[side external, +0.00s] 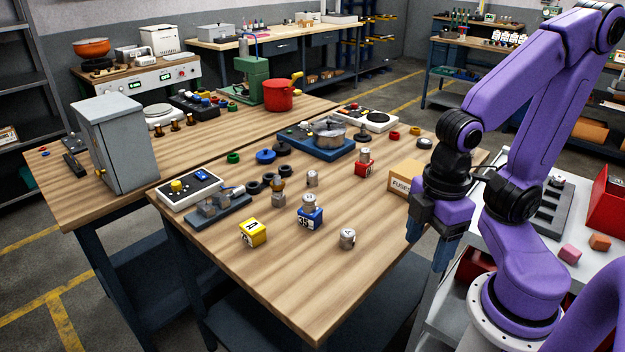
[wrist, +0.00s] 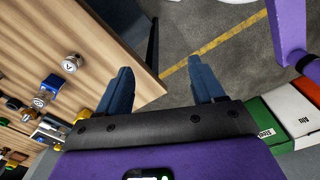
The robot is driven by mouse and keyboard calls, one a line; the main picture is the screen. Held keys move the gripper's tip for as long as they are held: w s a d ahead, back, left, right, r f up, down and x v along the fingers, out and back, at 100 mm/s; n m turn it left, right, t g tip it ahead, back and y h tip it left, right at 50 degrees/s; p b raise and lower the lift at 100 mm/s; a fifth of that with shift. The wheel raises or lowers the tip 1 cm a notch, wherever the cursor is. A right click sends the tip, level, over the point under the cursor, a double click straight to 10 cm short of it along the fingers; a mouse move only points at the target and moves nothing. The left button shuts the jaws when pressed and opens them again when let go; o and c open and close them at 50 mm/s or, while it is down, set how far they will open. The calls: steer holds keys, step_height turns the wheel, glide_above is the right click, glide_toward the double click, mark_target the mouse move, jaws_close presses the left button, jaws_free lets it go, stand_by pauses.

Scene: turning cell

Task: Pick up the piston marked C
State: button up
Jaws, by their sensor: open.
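Several small grey metal pistons stand on the wooden table. One piston (side external: 347,238) lies near the front edge and also shows in the wrist view (wrist: 72,62), with a dark mark I cannot read for certain. Another piston (side external: 309,201) sits on a blue block (side external: 310,218). A third piston (side external: 312,178) stands behind it, and another (side external: 365,156) sits on a red block (side external: 364,169). I cannot tell which is marked C. My gripper (side external: 430,250) is open and empty, off the table's right edge; its fingers (wrist: 160,70) are apart over the floor.
A yellow block (side external: 252,233) marked A lies at the front left. A cardboard box (side external: 403,180) labelled FUSES stands at the table's right edge, close to my gripper. The table's front right is clear.

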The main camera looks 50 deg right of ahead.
steer(key=w+a+r+n, duration=0.1)
steer(key=w+a+r, duration=0.1)
steer(key=w, duration=0.5)
steer(key=w+a+r+n, duration=0.1)
steer(key=w+a+r, duration=0.15)
steer(key=w, duration=0.45)
steer(key=w+d+n, duration=0.2)
steer(key=w+d, duration=0.1)
steer(key=w, duration=1.3)
steer(key=n, duration=0.3)
glide_above(312, 173)
step_height(312, 173, down, 3)
step_height(312, 173, down, 17)
steer(key=c, duration=1.2)
